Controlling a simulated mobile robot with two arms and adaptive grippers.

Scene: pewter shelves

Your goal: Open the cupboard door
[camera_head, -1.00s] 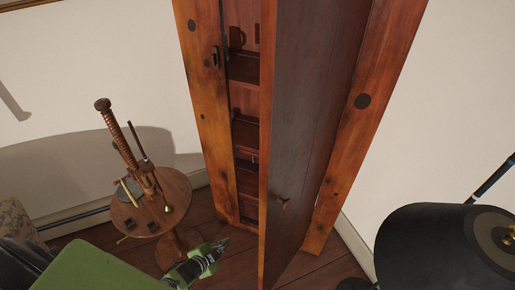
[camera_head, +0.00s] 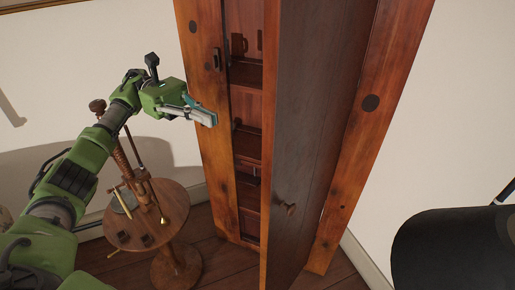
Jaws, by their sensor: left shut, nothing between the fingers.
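The tall wooden cupboard (camera_head: 208,130) stands in the middle of the head view. Its dark door (camera_head: 312,130) stands partly open, swung out toward me, with a small knob (camera_head: 291,209) on its face. Through the gap at the left of the door, inner shelves (camera_head: 247,143) show. My left gripper (camera_head: 213,119) is shut and empty. It is in front of the cupboard's left frame in the picture, left of the open gap; whether it touches the frame I cannot tell. My right gripper is not in view.
A round wooden table (camera_head: 178,212) with a wooden screw device (camera_head: 140,175) stands left of the cupboard, partly behind my left arm. A black rounded object (camera_head: 455,250) is at the lower right. Bare floor shows between table and cupboard.

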